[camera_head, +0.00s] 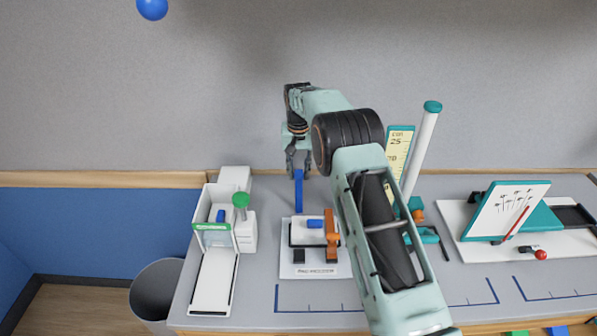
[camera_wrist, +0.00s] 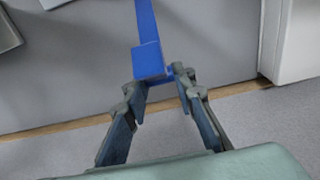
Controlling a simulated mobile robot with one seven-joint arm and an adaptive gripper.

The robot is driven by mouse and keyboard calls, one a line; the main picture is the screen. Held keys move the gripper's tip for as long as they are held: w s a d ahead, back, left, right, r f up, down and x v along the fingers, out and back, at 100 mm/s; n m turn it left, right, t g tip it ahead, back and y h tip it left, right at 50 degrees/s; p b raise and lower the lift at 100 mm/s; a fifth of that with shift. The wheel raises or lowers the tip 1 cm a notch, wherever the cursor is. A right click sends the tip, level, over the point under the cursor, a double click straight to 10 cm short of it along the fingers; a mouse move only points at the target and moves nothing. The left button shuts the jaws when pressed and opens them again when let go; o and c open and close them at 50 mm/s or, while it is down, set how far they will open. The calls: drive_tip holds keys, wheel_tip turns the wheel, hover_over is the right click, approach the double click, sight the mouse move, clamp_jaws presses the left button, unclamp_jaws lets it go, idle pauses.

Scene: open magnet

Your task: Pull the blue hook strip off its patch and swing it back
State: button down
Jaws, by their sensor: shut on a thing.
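The blue strip (camera_head: 298,191) is long and narrow, with a thicker block at one end. In the head view it runs from my gripper (camera_head: 298,165) down toward the back of a white board (camera_head: 288,263); whether its lower end is attached there I cannot tell. In the wrist view the blue strip (camera_wrist: 147,25) leads away toward the top, and its block end sits at the fingertips of my gripper (camera_wrist: 158,80), which is shut on it. I cannot make out a patch under the strip.
The white board carries a small blue block (camera_head: 314,224) and an orange upright (camera_head: 332,236). A white dispenser (camera_head: 212,282) with a green knob (camera_head: 240,199) stands left. A teal-capped tube (camera_head: 423,145) and a tilted white panel (camera_head: 497,211) stand right. A grey bin (camera_head: 157,290) is beside the table.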

drive_tip(key=c, duration=1.6)
unclamp_jaws()
drive_tip(key=shift+w+d+r, duration=0.2)
drive_tip(key=shift+w+r, duration=0.2)
drive_tip(key=shift+w, duration=0.25)
drive_tip(key=shift+s+a+f, duration=0.1)
drive_tip(key=shift+f, duration=0.05)
drive_tip(key=shift+s, duration=0.1)
wheel_tip(320, 180, up, 12)
drive_tip(key=s, duration=0.1)
drive_tip(key=shift+s, duration=0.15)
